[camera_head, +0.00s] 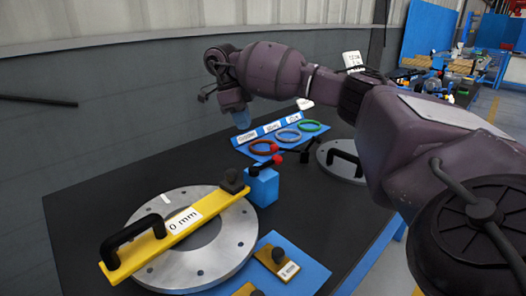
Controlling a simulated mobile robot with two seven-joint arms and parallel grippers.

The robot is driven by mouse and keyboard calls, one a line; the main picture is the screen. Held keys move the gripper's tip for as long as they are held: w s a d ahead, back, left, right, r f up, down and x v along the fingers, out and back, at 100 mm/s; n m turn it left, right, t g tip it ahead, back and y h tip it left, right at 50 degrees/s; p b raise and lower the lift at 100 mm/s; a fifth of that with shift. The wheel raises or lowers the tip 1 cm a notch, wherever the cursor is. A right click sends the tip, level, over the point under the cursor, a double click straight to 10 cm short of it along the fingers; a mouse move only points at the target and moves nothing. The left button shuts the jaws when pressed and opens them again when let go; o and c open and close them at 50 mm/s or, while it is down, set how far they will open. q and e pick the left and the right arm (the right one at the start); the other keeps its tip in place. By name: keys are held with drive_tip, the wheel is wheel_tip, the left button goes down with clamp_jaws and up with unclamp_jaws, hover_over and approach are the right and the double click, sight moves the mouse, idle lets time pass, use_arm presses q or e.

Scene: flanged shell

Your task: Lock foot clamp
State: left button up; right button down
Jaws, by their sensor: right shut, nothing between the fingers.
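A blue block (263,187) stands beside the grey flange ring, with a red-tipped lever (264,165) on top; this looks like the clamp. My left gripper is out of view.
A blue tray (239,141) with labels holds red, blue and green rings at the back. A second grey disc (338,165) with a black handle is partly hidden by my right arm. Small yellow gauges (277,261) lie on a blue mat in front. The table's left side is clear.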

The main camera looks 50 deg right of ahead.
sight(269, 163)
drive_tip(key=s+d+f, duration=0.2)
drive_tip(key=s+f, duration=0.3)
drive_tip(key=f, duration=0.3)
drive_tip(key=shift+s+d, duration=0.2)
drive_tip(key=shift+d, duration=0.15)
drive_tip(key=shift+s+r+m, duration=0.1)
drive_tip(key=shift+s+m, duration=0.15)
drive_tip(key=shift+m, duration=0.15)
